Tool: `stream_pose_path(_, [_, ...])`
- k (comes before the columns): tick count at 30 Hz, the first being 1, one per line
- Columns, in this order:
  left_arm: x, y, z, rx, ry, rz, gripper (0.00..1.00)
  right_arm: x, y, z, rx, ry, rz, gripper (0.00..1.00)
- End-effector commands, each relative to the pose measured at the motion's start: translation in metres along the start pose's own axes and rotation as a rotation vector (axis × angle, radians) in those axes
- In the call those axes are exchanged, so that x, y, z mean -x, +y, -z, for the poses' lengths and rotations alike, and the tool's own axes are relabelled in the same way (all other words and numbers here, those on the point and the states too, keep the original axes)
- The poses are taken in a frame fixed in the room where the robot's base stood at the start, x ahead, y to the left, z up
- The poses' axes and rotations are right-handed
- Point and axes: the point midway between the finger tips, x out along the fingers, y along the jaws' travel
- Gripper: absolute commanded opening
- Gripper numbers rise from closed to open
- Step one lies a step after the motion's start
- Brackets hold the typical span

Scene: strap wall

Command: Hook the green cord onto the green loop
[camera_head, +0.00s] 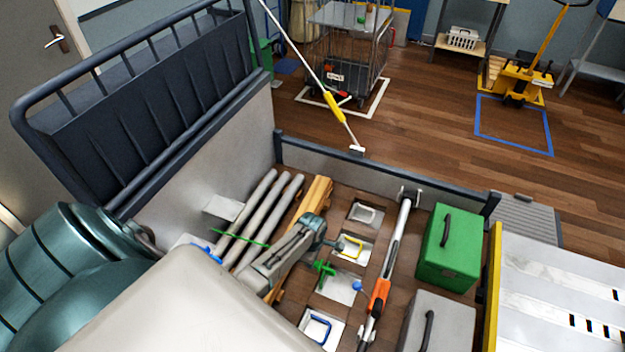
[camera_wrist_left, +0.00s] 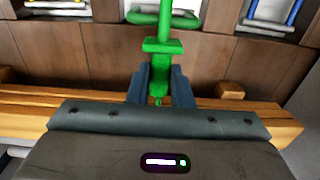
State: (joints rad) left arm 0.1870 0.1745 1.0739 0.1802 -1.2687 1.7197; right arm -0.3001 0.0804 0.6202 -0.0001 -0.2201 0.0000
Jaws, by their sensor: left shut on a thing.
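My left gripper (camera_head: 312,262) is shut on a green hook (camera_wrist_left: 160,62), the end piece of the green cord. In the left wrist view the hook stands between the dark fingertips (camera_wrist_left: 160,92) and points away from them. The green loop (camera_wrist_left: 185,20) sits on a white plate. The hook's shank crosses in front of the loop there; I cannot tell whether it is caught on it. In the head view the green cord (camera_head: 242,238) shows as a thin line left of the gripper. My right gripper is not in view.
A yellow loop (camera_head: 351,246) and a blue loop (camera_head: 318,328) sit on plates either side of the green one.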

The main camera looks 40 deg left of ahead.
Motion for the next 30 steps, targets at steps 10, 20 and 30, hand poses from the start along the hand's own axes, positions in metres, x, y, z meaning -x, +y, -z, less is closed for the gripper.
stream_pose_path(10, [0.002, 0.001, 0.009, 0.001, 0.0, 0.0, 0.0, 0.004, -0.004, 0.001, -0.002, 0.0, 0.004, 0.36])
stream_pose_path(20, [0.001, 0.001, 0.016, 0.0, -0.003, -0.001, 0.0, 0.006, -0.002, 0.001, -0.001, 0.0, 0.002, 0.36])
stream_pose_path(30, [0.001, 0.001, 0.016, 0.0, -0.001, -0.001, 0.45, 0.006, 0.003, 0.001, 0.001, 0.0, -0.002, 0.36])
